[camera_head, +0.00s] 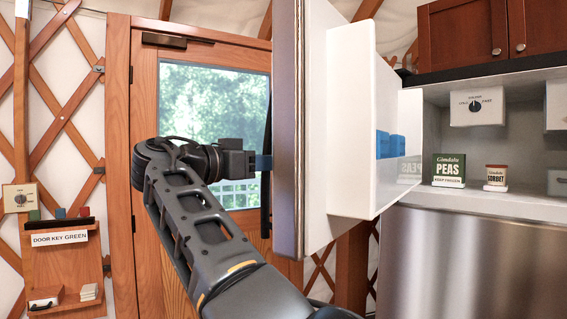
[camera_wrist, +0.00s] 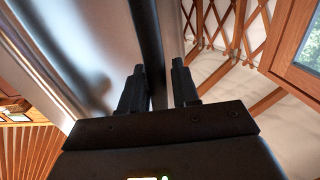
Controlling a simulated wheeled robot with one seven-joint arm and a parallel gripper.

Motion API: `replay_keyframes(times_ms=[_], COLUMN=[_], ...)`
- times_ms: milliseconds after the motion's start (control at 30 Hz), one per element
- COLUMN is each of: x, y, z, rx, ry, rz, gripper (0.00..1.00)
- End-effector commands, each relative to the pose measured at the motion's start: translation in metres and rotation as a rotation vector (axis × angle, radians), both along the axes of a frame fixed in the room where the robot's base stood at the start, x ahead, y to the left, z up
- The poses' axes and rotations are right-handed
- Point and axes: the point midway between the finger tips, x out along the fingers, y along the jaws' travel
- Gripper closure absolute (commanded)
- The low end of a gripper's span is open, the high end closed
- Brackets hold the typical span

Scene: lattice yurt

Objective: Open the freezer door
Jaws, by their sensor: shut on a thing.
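The freezer door (camera_head: 314,120) stands swung open, seen nearly edge-on in the head view, with its white inner shelf bin (camera_head: 360,130) facing right. The bin holds blue items. In the wrist view the door's metal outer face (camera_wrist: 60,50) fills the left side. The dark bar handle (camera_wrist: 147,45) runs along that face. My gripper (camera_wrist: 160,85) has one finger on each side of the handle and is shut on it. In the head view my gripper (camera_head: 258,163) is left of the door, its fingertips at the handle. The freezer compartment (camera_head: 520,150) is exposed at the right.
A peas box (camera_head: 448,170) and a sorbet tub (camera_head: 496,176) stand on the freezer floor. Wooden cabinets (camera_head: 460,35) hang above. A wooden door with a window (camera_head: 190,100) is behind my arm. A key rack (camera_head: 62,260) is at the left.

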Motion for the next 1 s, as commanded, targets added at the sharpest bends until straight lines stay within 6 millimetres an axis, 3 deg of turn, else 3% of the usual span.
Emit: replay_keyframes(times_ms=[300,867,900,1000], x=[0.005,0.007,0.007,0.006], y=[0.021,0.025,0.025,0.025], z=[-0.001,-0.001,-0.001,-0.001], rx=[-0.001,0.000,0.000,0.000], ry=[0.003,0.001,0.001,0.001], rz=[0.010,0.011,0.011,0.011], gripper=[1.00,1.00,0.67,0.57])
